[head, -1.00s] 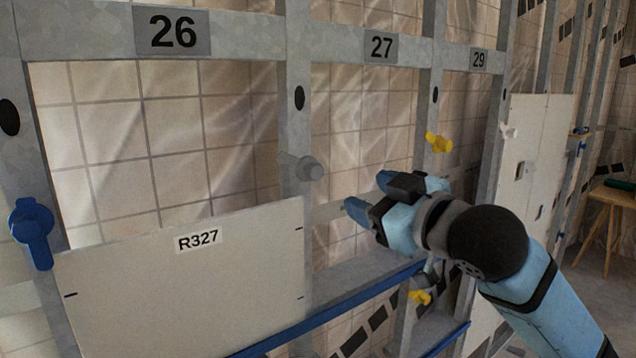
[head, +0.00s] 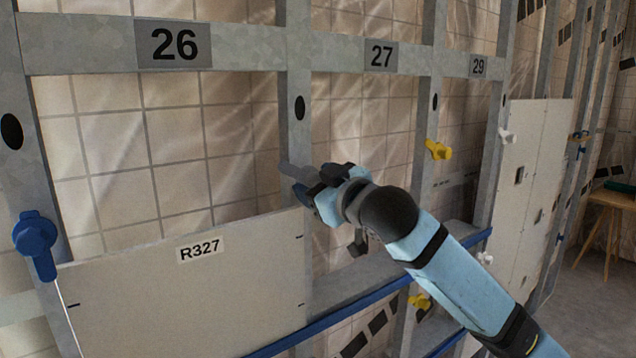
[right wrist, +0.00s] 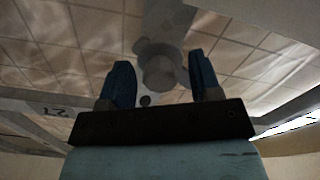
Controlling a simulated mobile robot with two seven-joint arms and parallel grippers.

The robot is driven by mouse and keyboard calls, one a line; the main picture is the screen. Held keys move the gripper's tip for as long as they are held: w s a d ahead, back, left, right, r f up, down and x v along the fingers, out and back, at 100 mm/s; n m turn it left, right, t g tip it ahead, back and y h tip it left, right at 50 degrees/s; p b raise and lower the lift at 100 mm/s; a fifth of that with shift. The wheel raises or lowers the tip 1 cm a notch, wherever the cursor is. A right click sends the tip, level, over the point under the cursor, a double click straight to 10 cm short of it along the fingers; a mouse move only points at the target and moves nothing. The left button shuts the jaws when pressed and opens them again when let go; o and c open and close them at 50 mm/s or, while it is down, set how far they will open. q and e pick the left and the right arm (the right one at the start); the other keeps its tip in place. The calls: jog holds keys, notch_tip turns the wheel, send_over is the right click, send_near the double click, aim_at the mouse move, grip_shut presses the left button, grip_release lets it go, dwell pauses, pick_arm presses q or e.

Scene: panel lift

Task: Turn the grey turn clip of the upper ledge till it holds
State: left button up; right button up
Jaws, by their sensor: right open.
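The grey turn clip (head: 292,170) sits on the post between bays 26 and 27, just above the top right corner of the panel R327 (head: 180,300). My right gripper (head: 305,182) is at the clip, coming from the right, and hides part of it. In the right wrist view, the clip (right wrist: 160,68) stands between the two blue fingers of the open right gripper (right wrist: 159,60). Gaps show on both sides of its knob there. My left gripper is not in view.
A blue turn clip (head: 36,238) is on the left post beside the panel. Yellow clips (head: 438,149) (head: 420,301) and a white clip (head: 506,135) are on posts to the right. A blue-edged ledge (head: 350,308) runs below my right arm. A wooden stool (head: 612,198) stands far right.

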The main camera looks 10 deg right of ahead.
jog(key=shift+c, duration=0.2)
jog(key=c, duration=0.9)
